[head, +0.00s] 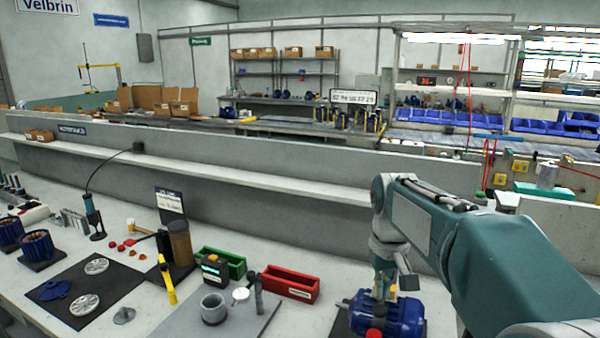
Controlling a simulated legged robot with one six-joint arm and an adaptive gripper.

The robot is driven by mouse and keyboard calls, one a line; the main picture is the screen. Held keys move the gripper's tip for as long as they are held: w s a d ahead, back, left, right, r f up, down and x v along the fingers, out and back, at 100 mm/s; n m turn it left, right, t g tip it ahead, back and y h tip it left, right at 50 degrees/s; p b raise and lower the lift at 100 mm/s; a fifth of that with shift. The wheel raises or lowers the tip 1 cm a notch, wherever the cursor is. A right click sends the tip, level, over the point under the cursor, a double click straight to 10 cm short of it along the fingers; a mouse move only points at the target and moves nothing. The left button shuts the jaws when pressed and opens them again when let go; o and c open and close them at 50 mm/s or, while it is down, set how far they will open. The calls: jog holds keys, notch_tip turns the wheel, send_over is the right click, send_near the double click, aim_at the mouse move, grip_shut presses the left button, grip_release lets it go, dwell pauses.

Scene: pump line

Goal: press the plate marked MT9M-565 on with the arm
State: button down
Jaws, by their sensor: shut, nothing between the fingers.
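A blue motor (402,312) lies on a dark mat at the lower middle right of the head view. It has a red part (375,334) at its front and a small yellow-orange part (393,293) near its top. My arm comes in from the lower right, bends at the elbow and hangs down over the motor. My gripper (379,288) is at its lower end, shut and empty, just above or beside the motor; I cannot tell if it touches. I cannot read the marking MT9M-565 on anything, so I cannot pick out the plate.
A red bin (291,284) and a green bin (222,262) stand left of the motor. A grey cup (214,308) sits on a grey plate. A dark mat (85,291) with metal discs lies further left. A low wall with a ledge (200,163) runs behind.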

jog(key=shift+f, duration=1.35)
dwell(1.2)
jog(key=shift+r, duration=3.1)
